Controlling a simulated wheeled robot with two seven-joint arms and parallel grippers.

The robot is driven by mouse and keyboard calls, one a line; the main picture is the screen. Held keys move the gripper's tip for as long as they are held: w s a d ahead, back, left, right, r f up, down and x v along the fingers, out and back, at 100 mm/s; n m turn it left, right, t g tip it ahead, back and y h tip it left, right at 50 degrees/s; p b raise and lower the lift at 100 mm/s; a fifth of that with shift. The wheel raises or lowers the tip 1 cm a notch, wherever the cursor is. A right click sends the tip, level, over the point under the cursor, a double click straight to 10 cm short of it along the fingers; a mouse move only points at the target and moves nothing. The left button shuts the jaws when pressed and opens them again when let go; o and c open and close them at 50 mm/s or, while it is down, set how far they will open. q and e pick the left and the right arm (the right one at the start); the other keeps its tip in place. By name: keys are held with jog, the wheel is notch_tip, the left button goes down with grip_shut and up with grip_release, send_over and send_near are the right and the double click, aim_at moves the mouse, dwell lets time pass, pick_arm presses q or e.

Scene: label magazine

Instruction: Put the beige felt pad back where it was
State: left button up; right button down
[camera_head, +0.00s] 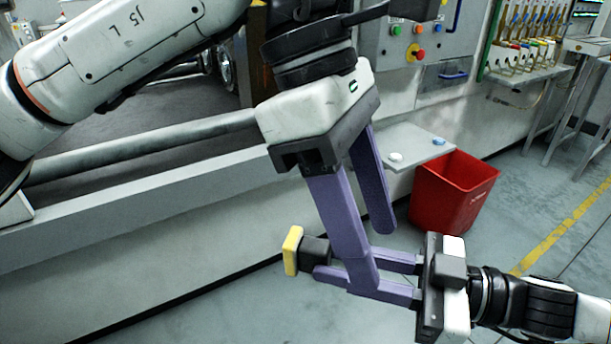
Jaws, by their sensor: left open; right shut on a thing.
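No clearly beige felt pad shows. My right gripper (322,262), coming in from the right, is shut on a black block with a yellow face (292,250). The block is at its fingertips with the yellow face turned left. I cannot tell whether this is the pad. My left gripper (373,260), coming in from the upper left, is open, its two purple fingers pointing down. Its nearer finger crosses in front of the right gripper's fingers and hides part of them. I cannot tell whether they touch.
A grey shelf (420,140) holds a white round piece (395,157) and a blue piece (438,141). A red bin (455,190) stands beside it on the floor. A panel with buttons (418,55) is behind. A long machine ledge (150,185) runs along the left.

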aim_at(307, 241)
pick_arm(q)
jog(key=w+a+t+y, duration=0.1)
jog(key=w+a+r+t+y, duration=0.1)
jog(key=w+a, duration=0.1)
jog(key=w+a+n+t+y, duration=0.1)
jog(key=w+a, duration=0.1)
jog(key=shift+w+a+r+y, duration=0.1)
jog(key=shift+a+r+y, duration=0.15)
jog(key=shift+r+y, duration=0.1)
jog(key=shift+w+a+f+t, duration=0.1)
jog(key=shift+f+t, duration=0.1)
jog(key=shift+t, duration=0.1)
jog(key=f, duration=0.7)
jog(key=w+f, duration=0.1)
jog(key=f, duration=0.3)
jog(key=shift+d+f, duration=0.2)
jog(key=c, duration=1)
jog(key=shift+c, duration=0.8)
pick_arm(e)
jog(key=c, duration=1.5)
grip_release()
jog(key=shift+o, duration=0.2)
jog(key=shift+d, duration=0.1)
